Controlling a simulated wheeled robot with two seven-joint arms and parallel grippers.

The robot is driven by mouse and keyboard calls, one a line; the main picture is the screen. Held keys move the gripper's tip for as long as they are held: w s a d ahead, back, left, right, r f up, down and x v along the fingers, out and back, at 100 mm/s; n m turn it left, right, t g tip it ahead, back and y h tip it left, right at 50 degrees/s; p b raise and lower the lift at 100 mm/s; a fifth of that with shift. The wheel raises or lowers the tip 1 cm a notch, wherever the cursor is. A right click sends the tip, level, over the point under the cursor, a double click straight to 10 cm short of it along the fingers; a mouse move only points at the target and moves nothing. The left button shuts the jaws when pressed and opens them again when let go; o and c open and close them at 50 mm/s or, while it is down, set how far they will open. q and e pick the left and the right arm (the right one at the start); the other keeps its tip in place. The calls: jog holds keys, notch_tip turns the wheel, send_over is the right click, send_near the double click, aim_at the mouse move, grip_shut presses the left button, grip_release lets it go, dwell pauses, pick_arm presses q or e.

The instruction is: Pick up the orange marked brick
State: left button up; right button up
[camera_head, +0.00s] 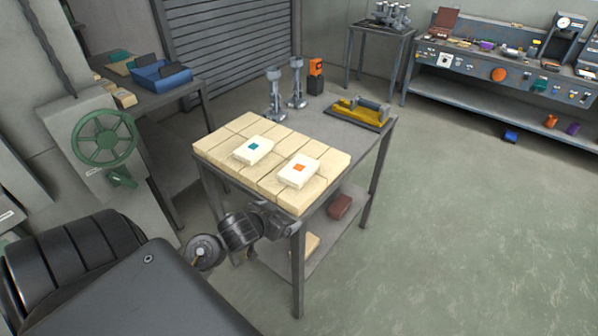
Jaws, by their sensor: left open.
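The orange marked brick (299,171) is a white block with an orange square on top. It lies on a bed of cream bricks (320,190) on the near part of a grey metal table. A similar white brick with a teal square (253,149) lies to its left, apart from it. My left gripper (283,222) is at the table's near edge, below and in front of the orange marked brick, apart from it. It is small and dark here; its fingers are partly hard to make out, and it appears empty. My right gripper is out of view.
Two metal stands (275,95) and an orange device (316,72) stand at the table's back, with a yellow tool (358,110) at the back right. A green handwheel (105,138) is at left. Floor at right is clear.

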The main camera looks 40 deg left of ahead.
aim_at(297, 170)
pick_arm(q)
jog(key=w+a+r+t, duration=0.1)
jog(key=w+a+r, duration=0.2)
jog(key=w+a+r+t, duration=0.2)
jog(key=w+a+r, duration=0.1)
jog(key=shift+w+r+n, duration=0.1)
jog(key=shift+w+n, duration=0.1)
jog(key=shift+n, duration=0.2)
jog(key=x, duration=0.5)
jog(key=shift+w, duration=0.25)
jog(key=shift+w+d+p, duration=0.1)
jog(key=shift+w+p, duration=0.05)
jog(key=shift+p, duration=0.25)
jog(key=x, duration=0.3)
jog(key=p+x, duration=0.1)
jog(key=x, duration=0.1)
jog(key=shift+d, duration=0.2)
jog(key=c, duration=1.2)
